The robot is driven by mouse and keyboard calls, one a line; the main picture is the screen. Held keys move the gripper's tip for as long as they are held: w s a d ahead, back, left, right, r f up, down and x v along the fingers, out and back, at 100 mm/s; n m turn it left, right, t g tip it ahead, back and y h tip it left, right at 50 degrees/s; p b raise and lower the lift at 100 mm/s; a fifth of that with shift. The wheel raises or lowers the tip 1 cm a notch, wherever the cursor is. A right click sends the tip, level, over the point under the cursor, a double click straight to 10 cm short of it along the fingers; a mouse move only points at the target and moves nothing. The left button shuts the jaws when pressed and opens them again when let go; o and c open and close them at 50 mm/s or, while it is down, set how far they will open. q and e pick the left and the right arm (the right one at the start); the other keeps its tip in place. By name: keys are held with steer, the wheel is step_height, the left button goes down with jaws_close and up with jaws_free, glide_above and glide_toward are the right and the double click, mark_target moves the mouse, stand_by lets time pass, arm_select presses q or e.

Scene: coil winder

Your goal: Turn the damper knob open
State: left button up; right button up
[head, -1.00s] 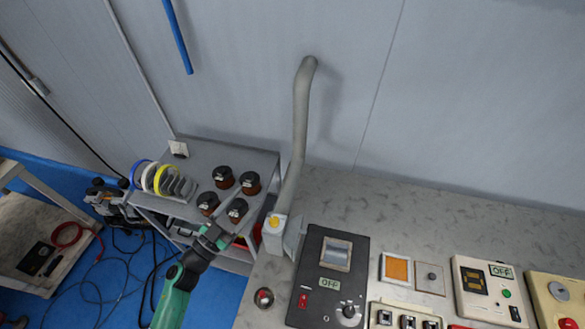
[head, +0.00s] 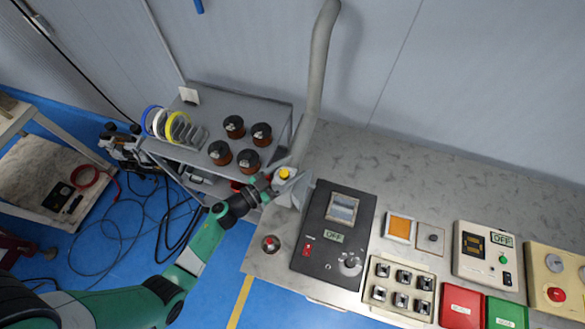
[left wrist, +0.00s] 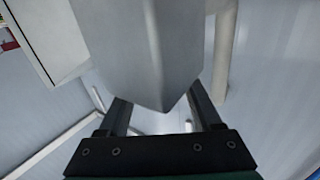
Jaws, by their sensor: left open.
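The yellow damper knob (head: 285,173) sits at the lower end of the grey extraction pipe (head: 316,75), above a pale hood (head: 297,191) at the bench's left end. My left gripper (head: 276,181) is right beside the knob and hood, coming from the lower left. In the left wrist view a large grey metal piece, apparently the hood (left wrist: 158,50), fills the space in front of and between the open fingers (left wrist: 160,105). The knob cannot be made out there, and whether the fingers touch anything is unclear. My right gripper is not in view.
A red button (head: 270,244) is on the bench's left edge. A grey cart (head: 215,105) with several dark spools (head: 234,127) and a row of rings stands behind my gripper.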

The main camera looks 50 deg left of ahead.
arm_select(q)
steer(key=shift+w, duration=0.4)
jaws_close()
